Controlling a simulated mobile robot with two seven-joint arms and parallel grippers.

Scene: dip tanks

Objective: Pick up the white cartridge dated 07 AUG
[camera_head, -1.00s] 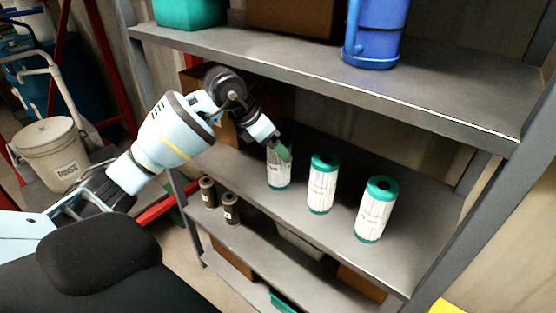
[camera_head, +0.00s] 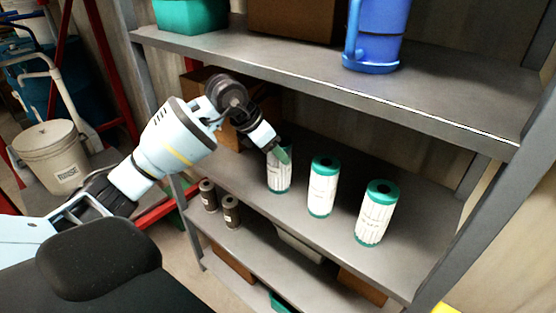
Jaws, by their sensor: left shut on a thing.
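Three white cartridges with green ends stand upright in a row on the middle shelf in the head view. The left cartridge (camera_head: 279,177) is partly hidden at its top by my left gripper (camera_head: 279,154). My left gripper is shut on that cartridge at its upper end, and the cartridge looks upright on the shelf or just above it; I cannot tell which. The middle cartridge (camera_head: 322,188) and the right cartridge (camera_head: 376,214) stand free of the gripper. Dates on the labels are too small to read. My right gripper is out of view.
The upper shelf (camera_head: 330,83) overhangs the row and bears a blue jug (camera_head: 377,35) and a teal bin (camera_head: 190,14). Two small dark cylinders (camera_head: 231,211) stand at lower left. A grey shelf post (camera_head: 486,200) rises at right. A white bucket (camera_head: 52,158) stands at left.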

